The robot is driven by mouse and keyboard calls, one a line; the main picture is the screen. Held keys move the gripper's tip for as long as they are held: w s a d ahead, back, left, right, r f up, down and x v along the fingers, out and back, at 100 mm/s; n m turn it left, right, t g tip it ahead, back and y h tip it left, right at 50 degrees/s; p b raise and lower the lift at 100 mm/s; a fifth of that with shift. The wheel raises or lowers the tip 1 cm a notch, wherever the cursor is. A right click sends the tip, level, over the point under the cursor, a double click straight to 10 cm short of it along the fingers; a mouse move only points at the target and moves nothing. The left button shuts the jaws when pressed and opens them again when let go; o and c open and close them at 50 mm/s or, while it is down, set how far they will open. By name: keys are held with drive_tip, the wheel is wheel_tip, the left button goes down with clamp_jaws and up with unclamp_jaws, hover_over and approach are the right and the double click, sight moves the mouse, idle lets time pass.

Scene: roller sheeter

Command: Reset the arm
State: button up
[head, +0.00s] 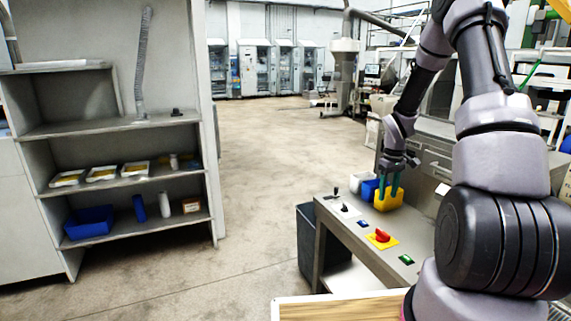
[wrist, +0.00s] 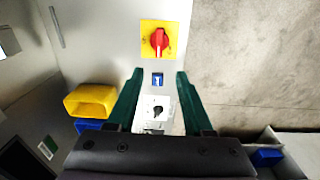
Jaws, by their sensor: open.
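My gripper (wrist: 160,75) is open and empty, its two green fingers apart in the wrist view. In the head view my gripper (head: 396,190) points down over the far part of the grey control table. In the wrist view, a blue switch (wrist: 157,79) and a white plate with a black knob (wrist: 155,108) show between the fingers. A red rotary switch on a yellow plate (wrist: 158,40) lies just beyond the fingertips. I cannot tell from these views how high the fingertips are above the table.
The table (head: 345,235) carries a yellow bin (head: 388,203), a blue bin (head: 370,188), the red switch (head: 381,236) and a green switch (head: 406,259). A dark bin (head: 307,245) stands beside it. A shelf unit (head: 130,128) stands at the left. The floor between is clear.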

drive_tip(key=s+a+r+m+t, duration=0.1)
drive_tip(key=s+a+r, duration=0.15)
drive_tip(key=r, duration=0.55)
drive_tip(key=s+a+r+m+t, duration=0.1)
drive_tip(key=s+a+r+m, duration=0.15)
drive_tip(key=r, duration=0.55)
drive_tip(key=s+a+r+t, duration=0.1)
drive_tip(key=s+a+r, duration=0.1)
drive_tip(key=s+r, duration=0.35)
drive_tip(key=s+a+r+m+t+y, duration=0.1)
drive_tip(key=s+a+r+m, duration=0.1)
drive_tip(key=s+a+r, duration=0.2)
drive_tip(key=s+a+r+m+t+y, duration=0.1)
drive_tip(key=s+a+r, duration=0.3)
drive_tip(key=s+r, duration=0.4)
drive_tip(key=s+m+t, duration=0.1)
drive_tip(key=s, duration=0.3)
drive_tip(key=shift+s+r+t, duration=0.3)
drive_tip(key=shift+s+r, duration=0.1)
drive_tip(key=shift+c, duration=0.3)
